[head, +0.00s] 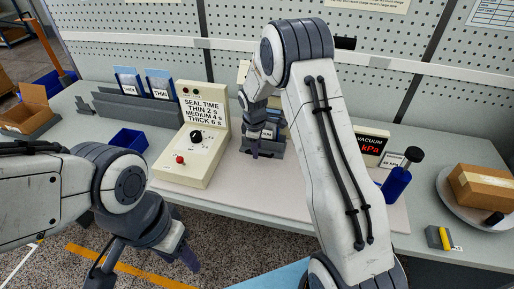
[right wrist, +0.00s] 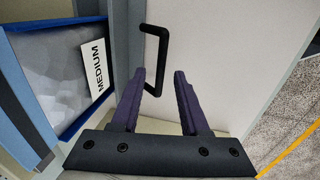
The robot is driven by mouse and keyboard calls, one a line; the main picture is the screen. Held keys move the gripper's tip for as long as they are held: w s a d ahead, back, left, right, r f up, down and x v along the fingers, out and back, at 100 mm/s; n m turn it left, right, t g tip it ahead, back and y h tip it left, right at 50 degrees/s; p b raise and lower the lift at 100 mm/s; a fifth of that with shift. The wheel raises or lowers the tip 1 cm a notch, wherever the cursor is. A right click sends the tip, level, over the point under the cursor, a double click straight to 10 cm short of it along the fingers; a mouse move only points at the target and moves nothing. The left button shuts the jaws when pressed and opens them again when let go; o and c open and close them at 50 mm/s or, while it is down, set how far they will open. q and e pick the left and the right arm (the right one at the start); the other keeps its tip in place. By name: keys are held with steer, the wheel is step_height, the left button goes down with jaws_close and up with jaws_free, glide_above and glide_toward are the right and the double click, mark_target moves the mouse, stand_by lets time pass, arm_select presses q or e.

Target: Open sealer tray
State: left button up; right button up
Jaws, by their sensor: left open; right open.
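My right gripper (head: 265,152) is over the middle of the bench at the front of a grey and cream unit (head: 243,72), mostly hidden behind my right arm; I take this for the sealer. In the right wrist view the purple fingers (right wrist: 160,78) are apart and empty. A black bar handle (right wrist: 154,55) shows just past the fingertips, its lower end between them in the picture; I cannot tell whether they touch. My left gripper (head: 182,260) is low at the bench's front edge, apart from everything.
A cream seal-time box (head: 187,165) with a knob and red button stands left of the unit. A blue bin (head: 128,140) and a pouch rack (head: 120,108) are further left. A vacuum gauge box (head: 371,147), blue pump (head: 396,185) and brown parcel (head: 485,187) stand right.

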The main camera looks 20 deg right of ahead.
steer(key=shift+w+f, duration=0.15)
steer(key=shift+f, duration=0.5)
jaws_close()
stand_by(1.0)
